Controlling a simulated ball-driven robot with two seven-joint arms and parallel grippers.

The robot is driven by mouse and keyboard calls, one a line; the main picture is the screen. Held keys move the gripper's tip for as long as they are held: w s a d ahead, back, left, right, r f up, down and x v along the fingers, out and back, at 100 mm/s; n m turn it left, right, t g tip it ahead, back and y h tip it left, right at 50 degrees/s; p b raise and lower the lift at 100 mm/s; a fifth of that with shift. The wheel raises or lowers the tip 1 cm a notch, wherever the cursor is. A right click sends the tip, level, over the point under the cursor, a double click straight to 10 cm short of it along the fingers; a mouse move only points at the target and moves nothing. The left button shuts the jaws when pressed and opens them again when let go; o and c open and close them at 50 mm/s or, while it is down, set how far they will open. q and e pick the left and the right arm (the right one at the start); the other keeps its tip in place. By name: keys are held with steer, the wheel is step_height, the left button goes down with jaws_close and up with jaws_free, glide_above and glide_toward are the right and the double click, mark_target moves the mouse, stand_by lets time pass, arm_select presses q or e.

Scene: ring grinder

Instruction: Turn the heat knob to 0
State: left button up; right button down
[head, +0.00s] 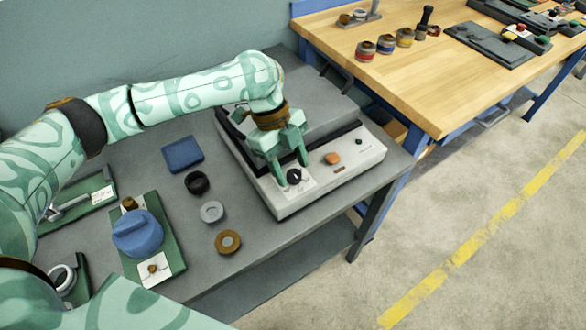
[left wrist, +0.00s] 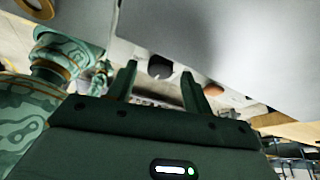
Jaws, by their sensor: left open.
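The heat knob (head: 294,176) is a round black dial with a light mark, on a white plate at the front left of a grey and white machine (head: 350,160). My left gripper (head: 293,175) is open, with its two green fingers pointing down close around the knob. I cannot tell whether the fingers touch it. In the left wrist view the dark knob (left wrist: 160,67) shows between the two open fingertips (left wrist: 160,76). The scale around the knob is too small to read. My right gripper is not in view.
An orange button (head: 332,158) and a small black knob (head: 358,141) sit right of the heat knob. Several rings, a blue pad (head: 183,153) and a green board with a blue round part (head: 138,234) lie left on the grey bench.

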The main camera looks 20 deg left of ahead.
arm_select(q)
steer(key=shift+s+d+f, duration=0.1)
steer(key=shift+d+f, duration=0.1)
steer(key=shift+f, duration=0.25)
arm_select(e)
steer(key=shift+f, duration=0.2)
